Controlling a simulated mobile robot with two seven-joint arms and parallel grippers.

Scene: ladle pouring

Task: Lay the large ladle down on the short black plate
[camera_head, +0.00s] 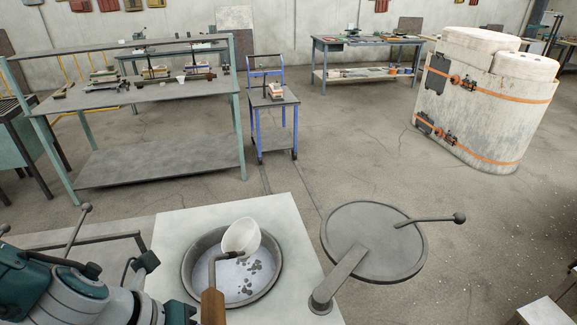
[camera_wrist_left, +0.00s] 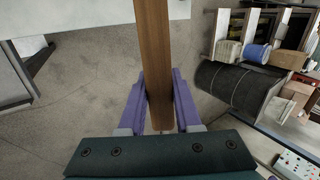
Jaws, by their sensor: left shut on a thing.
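The large ladle has a pale bowl (camera_head: 241,237), a dark bent neck and a brown wooden handle (camera_head: 213,305). Its bowl is over the round pot opening (camera_head: 187,262), tilted, near the back rim; I cannot tell whether it touches the contents. In the left wrist view, the purple fingers of my left gripper (camera_wrist_left: 160,74) are shut on the wooden handle (camera_wrist_left: 152,35). In the head view the handle runs off the bottom edge, and my left fingers are not clearly visible. I cannot make out the short black plate. My right gripper is not in view.
The pot sits in a pale square top (camera_head: 180,222). Its round grey lid (camera_head: 375,225) is swung out to the right. A dark frame (camera_head: 90,238) stands at left. A shelved workbench (camera_head: 160,92) and blue cart (camera_head: 275,100) stand behind. Open floor lies right.

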